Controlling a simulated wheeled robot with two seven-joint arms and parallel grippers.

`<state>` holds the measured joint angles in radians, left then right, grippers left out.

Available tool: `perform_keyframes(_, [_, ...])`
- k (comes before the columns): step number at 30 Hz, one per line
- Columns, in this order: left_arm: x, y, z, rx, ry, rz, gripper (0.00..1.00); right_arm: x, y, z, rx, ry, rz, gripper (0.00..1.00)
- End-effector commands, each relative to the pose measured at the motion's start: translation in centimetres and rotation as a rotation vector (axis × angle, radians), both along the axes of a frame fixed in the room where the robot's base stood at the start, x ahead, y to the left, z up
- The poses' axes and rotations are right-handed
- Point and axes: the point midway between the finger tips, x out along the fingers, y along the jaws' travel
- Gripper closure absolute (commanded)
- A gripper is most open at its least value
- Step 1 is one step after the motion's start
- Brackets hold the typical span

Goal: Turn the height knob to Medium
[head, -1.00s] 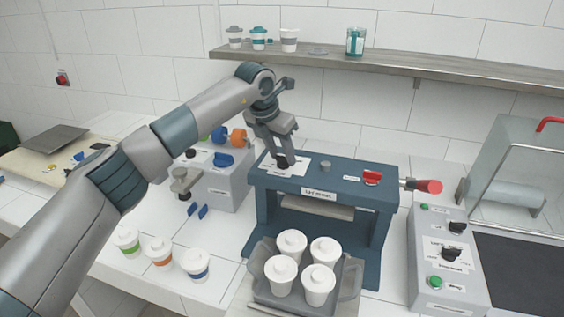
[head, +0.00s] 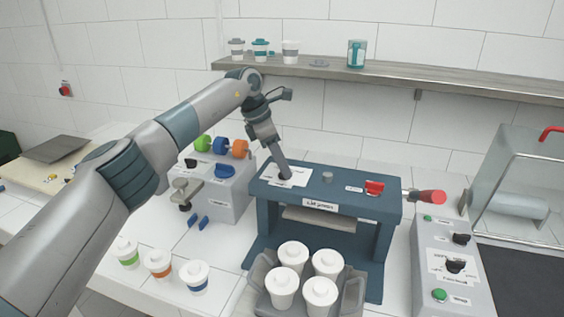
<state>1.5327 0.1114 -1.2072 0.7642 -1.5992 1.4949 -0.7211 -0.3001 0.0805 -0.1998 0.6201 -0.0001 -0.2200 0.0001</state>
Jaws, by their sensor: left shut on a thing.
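The blue lid press (head: 340,185) stands in the middle of the counter. On its top left is a white label plate (head: 300,176). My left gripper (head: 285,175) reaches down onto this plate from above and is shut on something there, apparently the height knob. The fingers hide the knob, so its pointer and setting cannot be read. The plate's lettering is too small to read. My right gripper is not in view.
A red switch (head: 374,187) and a red-ended handle (head: 432,197) are at the press's right. A grey tray (head: 262,272) with several lidded white cups stands in front. Grey control boxes stand left (head: 218,190) and right (head: 450,285). A shelf (head: 400,82) runs behind.

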Motion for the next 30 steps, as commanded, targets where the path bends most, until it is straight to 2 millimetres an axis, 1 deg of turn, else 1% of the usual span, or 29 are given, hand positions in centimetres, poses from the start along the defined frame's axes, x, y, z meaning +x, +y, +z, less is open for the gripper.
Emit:
perform_keyframes(12, [0.12, 0.06, 0.21, 0.0, -0.004, -0.007, 0.85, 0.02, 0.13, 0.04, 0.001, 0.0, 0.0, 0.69])
perform_keyframes(13, [0.12, 0.06, 0.21, 0.0, -0.004, -0.007, 0.55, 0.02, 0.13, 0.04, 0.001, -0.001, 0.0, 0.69])
perform_keyframes(14, [0.11, 0.07, 0.21, 0.0, -0.004, -0.007, 0.48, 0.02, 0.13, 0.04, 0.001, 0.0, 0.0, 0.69])
perform_keyframes(15, [0.1, 0.06, 0.19, 0.0, -0.004, -0.007, 0.44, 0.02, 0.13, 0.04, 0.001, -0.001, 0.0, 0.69])
perform_keyframes(25, [0.05, 0.07, 0.13, -0.001, -0.002, -0.007, 0.44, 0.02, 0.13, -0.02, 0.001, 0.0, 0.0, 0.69])
perform_keyframes(30, [0.03, 0.36, 0.84, -0.001, -0.004, -0.007, 0.44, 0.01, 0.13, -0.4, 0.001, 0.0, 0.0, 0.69])
